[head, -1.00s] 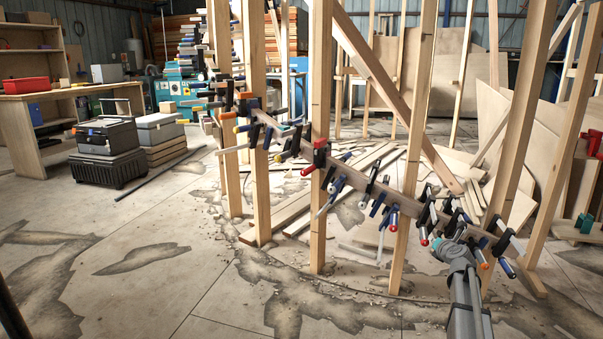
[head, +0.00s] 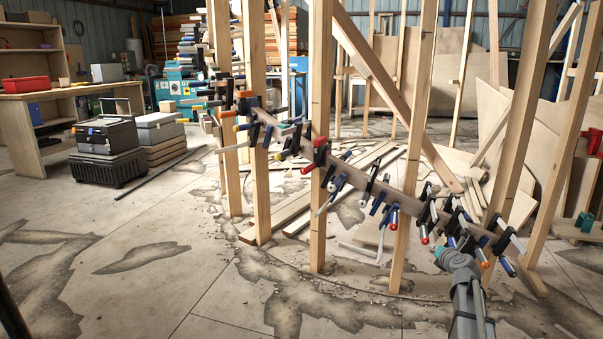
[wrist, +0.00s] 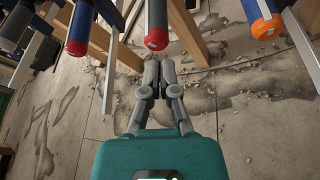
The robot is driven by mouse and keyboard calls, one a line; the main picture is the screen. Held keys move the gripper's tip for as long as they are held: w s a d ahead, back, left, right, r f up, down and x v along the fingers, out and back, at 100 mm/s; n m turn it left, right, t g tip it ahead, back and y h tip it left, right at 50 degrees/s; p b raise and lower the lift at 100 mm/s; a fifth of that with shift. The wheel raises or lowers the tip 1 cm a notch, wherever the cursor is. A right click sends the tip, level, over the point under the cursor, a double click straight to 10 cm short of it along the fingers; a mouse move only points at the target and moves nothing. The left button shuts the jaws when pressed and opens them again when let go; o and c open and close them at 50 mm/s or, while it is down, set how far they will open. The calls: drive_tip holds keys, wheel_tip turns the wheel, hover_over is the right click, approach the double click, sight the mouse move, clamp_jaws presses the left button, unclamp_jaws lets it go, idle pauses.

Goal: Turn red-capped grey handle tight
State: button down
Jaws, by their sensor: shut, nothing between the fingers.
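The red-capped grey handle (wrist: 156,22) hangs at the top middle of the wrist view, its red end facing the camera. In the head view its red cap (head: 424,239) shows small, below the curved stringer (head: 385,184). My gripper (wrist: 159,68) has its fingertips together, with nothing seen between them. In the wrist view the tips appear just below the red cap, with a gap to it; the depth of that gap is hard to judge. In the head view my gripper is just right of the handle, its fingertips too small to make out.
A blue handle with a red cap (wrist: 79,32) hangs left of the grey one, and a blue handle with an orange cap (wrist: 264,22) hangs right. Several clamps and wooden posts (head: 403,150) crowd the stringer. The floor in front is open, with scattered debris.

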drive_tip(key=shift+s+a+f, duration=0.15)
drive_tip(key=shift+s+a, duration=0.05)
drive_tip(key=shift+s, duration=0.5)
drive_tip(key=s+a+r+n+g+y+p, duration=0.15)
drive_tip(key=s+a+n+g+p, duration=0.35)
drive_tip(key=a+n, duration=0.55)
drive_tip(key=s+a+n+g+y+p, duration=0.2)
drive_tip(key=s+a+n+p, duration=0.35)
drive_tip(key=a+n, duration=0.55)
drive_tip(key=s+a+r+n+g+h+p, duration=0.1)
drive_tip(key=s+n+g+p, duration=0.3)
drive_tip(key=s+n, duration=0.6)
drive_tip(key=s+a+r+n+g+h+p, duration=0.2)
drive_tip(key=s+a+r+n+g+p, duration=0.1)
drive_tip(key=s+n, duration=0.6)
drive_tip(key=shift+s+a+r+n+g+p, duration=0.4)
drive_tip(key=shift+a+n+p, duration=0.4)
drive_tip(key=shift+p, duration=0.25)
